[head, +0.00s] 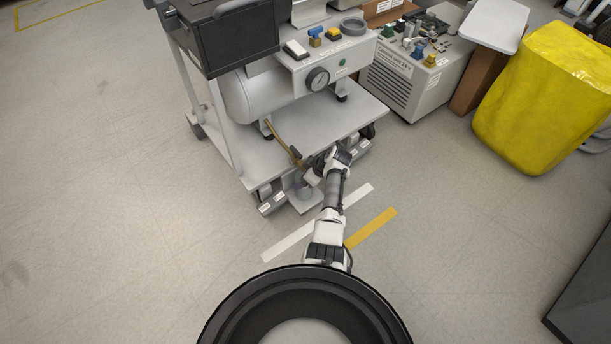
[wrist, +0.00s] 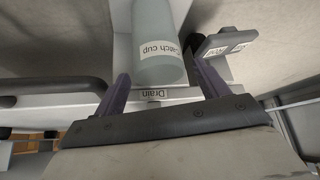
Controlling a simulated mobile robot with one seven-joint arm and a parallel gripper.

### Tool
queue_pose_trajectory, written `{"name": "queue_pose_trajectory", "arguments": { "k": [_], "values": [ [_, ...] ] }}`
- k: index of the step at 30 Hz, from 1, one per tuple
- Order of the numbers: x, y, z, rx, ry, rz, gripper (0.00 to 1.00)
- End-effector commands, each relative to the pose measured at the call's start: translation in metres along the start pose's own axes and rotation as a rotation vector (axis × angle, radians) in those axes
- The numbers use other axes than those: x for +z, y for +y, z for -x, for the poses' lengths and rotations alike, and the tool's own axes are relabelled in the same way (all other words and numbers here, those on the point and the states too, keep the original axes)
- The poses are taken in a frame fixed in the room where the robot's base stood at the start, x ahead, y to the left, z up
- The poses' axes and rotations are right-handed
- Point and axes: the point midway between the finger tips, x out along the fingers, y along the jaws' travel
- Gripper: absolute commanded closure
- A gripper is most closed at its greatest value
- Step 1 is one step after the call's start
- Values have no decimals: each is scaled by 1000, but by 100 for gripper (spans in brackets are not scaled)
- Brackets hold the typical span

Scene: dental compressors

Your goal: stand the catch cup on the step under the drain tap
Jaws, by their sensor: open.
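The catch cup (wrist: 156,30) is a pale grey-green cylinder with a white label. In the wrist view it lies between the two fingers of my gripper (wrist: 161,72). The fingers are apart, with a narrow gap visible on each side of the cup. A pale strip marked "Drain" (wrist: 155,94) shows close to the cup's near end. In the head view my gripper (head: 312,172) is low at the cart's front edge, and my wrist partly hides the cup there. A yellow pipe (head: 281,143) runs down to a dark part beside my gripper. I cannot tell whether the cup rests fully on the step.
The white cart (head: 335,120) carries the compressor tank (head: 250,95) and gauge (head: 317,79). Labelled low parts (head: 271,204) sit at its front corner. Floor at left is clear.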

Motion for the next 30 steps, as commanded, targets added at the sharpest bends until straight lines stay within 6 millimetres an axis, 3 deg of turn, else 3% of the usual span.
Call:
{"name": "queue_pose_trajectory", "arguments": {
  "k": [18, 24, 30],
  "values": [
    [-3, 0, 100, 2, 0, -2, 27],
    [-1, 0, 116, 0, 0, -2, 27],
    [0, 0, 119, 0, 0, -1, 27]
  ]
}}
